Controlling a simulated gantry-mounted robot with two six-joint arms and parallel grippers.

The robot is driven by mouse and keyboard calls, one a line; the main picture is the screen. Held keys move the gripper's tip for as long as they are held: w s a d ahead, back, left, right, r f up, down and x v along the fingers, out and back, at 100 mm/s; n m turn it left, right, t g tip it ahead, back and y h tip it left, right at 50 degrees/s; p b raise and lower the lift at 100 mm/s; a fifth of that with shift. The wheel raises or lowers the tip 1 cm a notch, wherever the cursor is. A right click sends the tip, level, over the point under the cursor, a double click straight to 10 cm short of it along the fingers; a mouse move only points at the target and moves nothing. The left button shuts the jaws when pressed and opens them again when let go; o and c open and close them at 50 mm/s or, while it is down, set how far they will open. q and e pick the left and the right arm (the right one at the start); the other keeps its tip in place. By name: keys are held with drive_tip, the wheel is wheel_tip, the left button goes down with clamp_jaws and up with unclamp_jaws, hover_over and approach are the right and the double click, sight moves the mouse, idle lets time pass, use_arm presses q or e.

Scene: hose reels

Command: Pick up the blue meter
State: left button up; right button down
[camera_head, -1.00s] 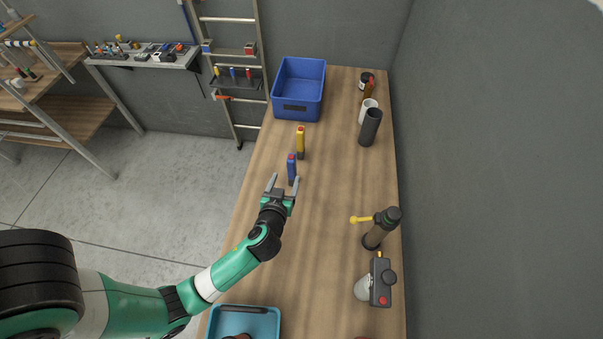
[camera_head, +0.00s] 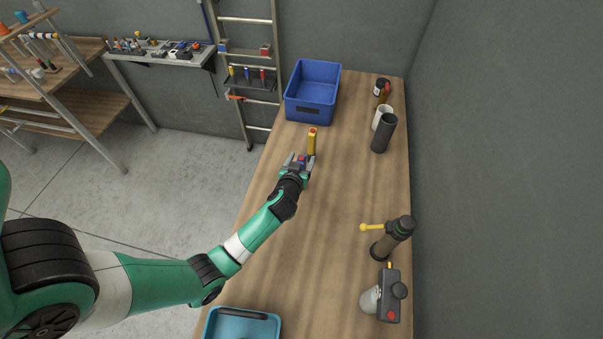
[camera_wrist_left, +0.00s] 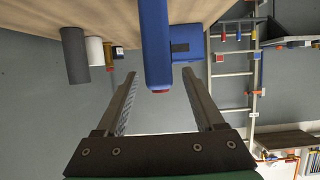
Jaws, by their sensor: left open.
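The blue meter (camera_wrist_left: 155,45) is a narrow blue block with a red top, standing on the wooden workbench. The wrist view looks upside down and shows it between the fingers, with a gap on either side. My left gripper (camera_head: 299,157) is open around the meter, which is mostly hidden by the gripper in the head view. A similar yellow meter (camera_head: 312,141) with a red top stands just beyond the gripper. My right gripper is in neither view.
A blue bin (camera_head: 313,92) stands at the bench's far end. Dark grey (camera_head: 384,134) and white cylinders stand along the right wall. A tool with a yellow handle (camera_head: 372,227) is nearer. A teal tray (camera_head: 274,325) sits at the near end. The bench middle is clear.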

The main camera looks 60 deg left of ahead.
use_arm(q)
drive_tip(key=shift+a+f, duration=0.1)
drive_tip(key=shift+c, duration=0.3)
clamp_jaws()
idle(1.1)
